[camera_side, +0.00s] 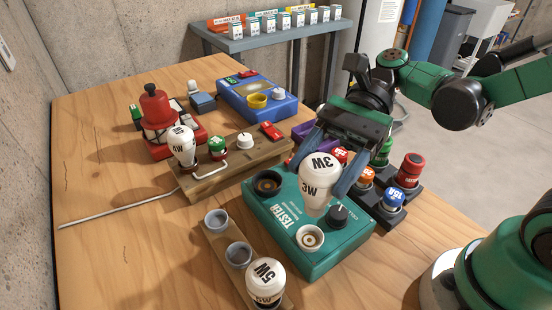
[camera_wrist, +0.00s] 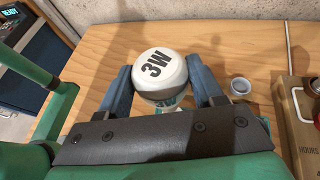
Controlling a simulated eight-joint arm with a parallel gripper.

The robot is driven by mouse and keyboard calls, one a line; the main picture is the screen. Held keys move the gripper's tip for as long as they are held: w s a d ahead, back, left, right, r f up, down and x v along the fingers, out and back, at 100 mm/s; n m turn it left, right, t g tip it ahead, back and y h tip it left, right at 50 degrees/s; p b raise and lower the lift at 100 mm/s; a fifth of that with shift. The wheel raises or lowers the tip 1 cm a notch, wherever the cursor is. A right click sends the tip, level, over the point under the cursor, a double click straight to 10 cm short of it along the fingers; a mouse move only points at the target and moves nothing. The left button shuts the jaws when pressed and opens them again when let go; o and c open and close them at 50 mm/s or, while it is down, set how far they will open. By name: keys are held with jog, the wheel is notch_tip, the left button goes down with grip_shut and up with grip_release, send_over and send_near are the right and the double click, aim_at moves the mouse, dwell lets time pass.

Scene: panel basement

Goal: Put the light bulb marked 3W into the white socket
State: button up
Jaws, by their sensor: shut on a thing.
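The white light bulb marked 3W (camera_side: 319,172) is between the two fingers of my gripper (camera_side: 315,180), which is shut on it. It is held above the green tester box (camera_side: 285,222). In the wrist view the bulb's round top (camera_wrist: 160,72) faces the camera, between the blue-grey fingers (camera_wrist: 163,88). The white socket (camera_side: 309,237) is on the tester's near side, empty, just below the bulb in the side view. The bulb's base is hard to make out, and the gap to the socket cannot be judged exactly.
A 4W bulb (camera_side: 181,146) stands on a wooden block at left. Coloured fuses (camera_side: 392,197) stand at right. The table's left front is clear.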

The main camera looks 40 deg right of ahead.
aim_at(319, 205)
jog(key=shift+f, duration=2.8)
jog(key=shift+r, duration=0.15)
jog(key=shift+r, duration=0.65)
jog(key=shift+f, duration=1.05)
jog(key=shift+r, duration=0.65)
jog(key=shift+f, duration=1)
dwell(0.7)
jog(key=o, duration=1)
